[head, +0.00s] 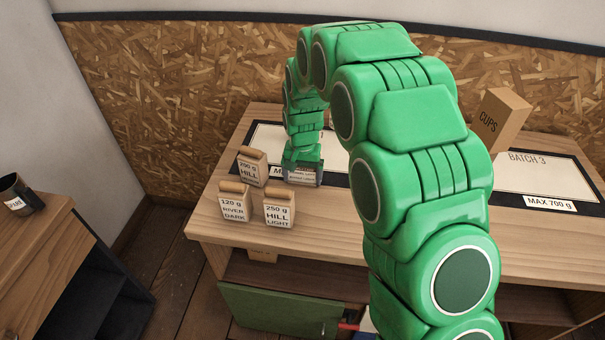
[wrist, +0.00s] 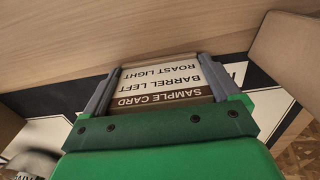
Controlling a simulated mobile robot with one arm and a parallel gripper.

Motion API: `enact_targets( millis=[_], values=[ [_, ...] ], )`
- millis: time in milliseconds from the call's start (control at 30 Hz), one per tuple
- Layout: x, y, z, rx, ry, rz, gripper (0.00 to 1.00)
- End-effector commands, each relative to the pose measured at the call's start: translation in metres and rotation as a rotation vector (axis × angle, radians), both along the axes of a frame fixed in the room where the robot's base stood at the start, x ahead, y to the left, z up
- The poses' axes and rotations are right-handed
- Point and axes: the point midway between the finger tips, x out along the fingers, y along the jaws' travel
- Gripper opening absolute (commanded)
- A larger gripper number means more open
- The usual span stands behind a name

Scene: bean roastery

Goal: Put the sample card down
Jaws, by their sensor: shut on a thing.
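The sample card (wrist: 160,80) shows in the wrist view, with a brown band and the lines "SAMPLE CARD", "BARREL LEFT" and "ROAST LIGHT" upside down. My gripper (wrist: 165,88) is shut on it, one finger at each side edge. In the head view my gripper (head: 302,176) points down at the near edge of the left black-bordered white mat (head: 268,134) on the wooden table (head: 330,222). My arm hides much of this mat. I cannot tell whether the card touches the surface beneath.
Bags stand left of my gripper: a "HILL" bag (head: 252,168), "RIVER DARK" (head: 233,205) and "HILL LIGHT" (head: 279,210). A "CUPS" box (head: 497,118) stands by the "BATCH 3" mat (head: 550,172) on the right. A dark mug (head: 18,192) is on another table. Bare wood lies in front.

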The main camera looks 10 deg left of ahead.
Motion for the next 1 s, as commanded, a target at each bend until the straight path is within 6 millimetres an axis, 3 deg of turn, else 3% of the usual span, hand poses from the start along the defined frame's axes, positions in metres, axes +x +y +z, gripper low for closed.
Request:
enact_targets(
  millis=[267, 300, 367, 733, 1000],
  values=[
    [0.0, 0.0, -0.001, 0.0, -0.002, 0.0, 0.6],
    [0.001, 0.0, -0.002, 0.0, -0.002, 0.0, 0.92],
    [0.001, 0.0, -0.002, 0.0, -0.002, 0.0, 1.0],
    [0.001, 0.0, 0.007, 0.001, -0.004, 0.0, 1.0],
    [0.003, 0.0, 0.052, 0.002, -0.01, 0.001, 1.0]
  ],
)
